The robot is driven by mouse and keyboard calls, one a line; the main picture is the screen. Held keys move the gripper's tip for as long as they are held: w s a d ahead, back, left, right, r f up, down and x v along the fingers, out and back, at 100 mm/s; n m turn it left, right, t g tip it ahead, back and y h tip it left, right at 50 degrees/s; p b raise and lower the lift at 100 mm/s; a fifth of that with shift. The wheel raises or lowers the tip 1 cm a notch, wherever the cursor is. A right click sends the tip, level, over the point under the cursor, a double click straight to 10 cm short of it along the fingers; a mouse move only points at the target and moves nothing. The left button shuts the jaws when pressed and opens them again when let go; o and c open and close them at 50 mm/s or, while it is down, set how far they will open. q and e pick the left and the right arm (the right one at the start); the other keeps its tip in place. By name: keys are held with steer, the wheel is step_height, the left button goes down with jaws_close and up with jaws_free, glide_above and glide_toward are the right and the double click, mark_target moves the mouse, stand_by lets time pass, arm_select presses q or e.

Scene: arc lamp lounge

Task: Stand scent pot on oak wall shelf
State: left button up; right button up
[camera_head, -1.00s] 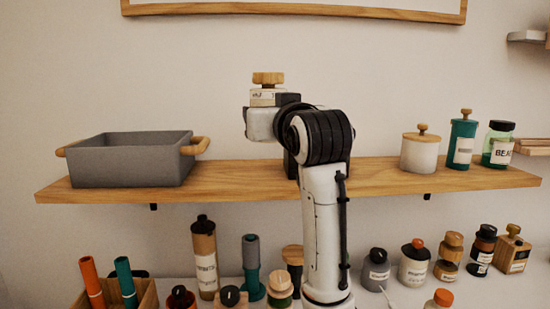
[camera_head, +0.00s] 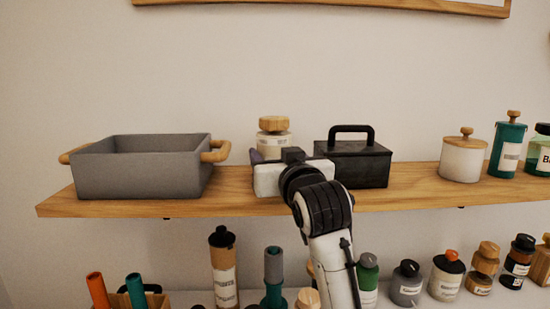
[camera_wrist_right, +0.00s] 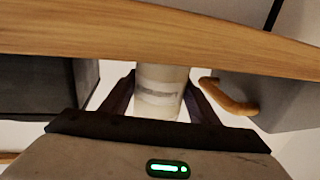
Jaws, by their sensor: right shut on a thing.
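The scent pot (camera_head: 274,145) is a pale jar with a label and a round wooden lid. In the head view it stands upright above the oak wall shelf (camera_head: 235,187), between a grey bin and a black box. My right gripper (camera_head: 273,154) is shut on it; the wrist hides the pot's lower part. The right wrist view shows the pot (camera_wrist_right: 158,98) between the two dark fingers of the gripper (camera_wrist_right: 158,88), with the shelf edge (camera_wrist_right: 160,45) across the top. I cannot tell whether the pot's base touches the shelf. My left gripper is not in view.
The grey bin (camera_head: 140,175) with wooden handles is to the left of the pot. The black box (camera_head: 362,168) with a handle is close on its right. A white canister (camera_head: 462,160) and green containers stand further right. Several bottles stand below the shelf.

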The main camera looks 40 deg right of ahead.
steer(key=shift+f, duration=0.35)
steer(key=o, duration=1.4)
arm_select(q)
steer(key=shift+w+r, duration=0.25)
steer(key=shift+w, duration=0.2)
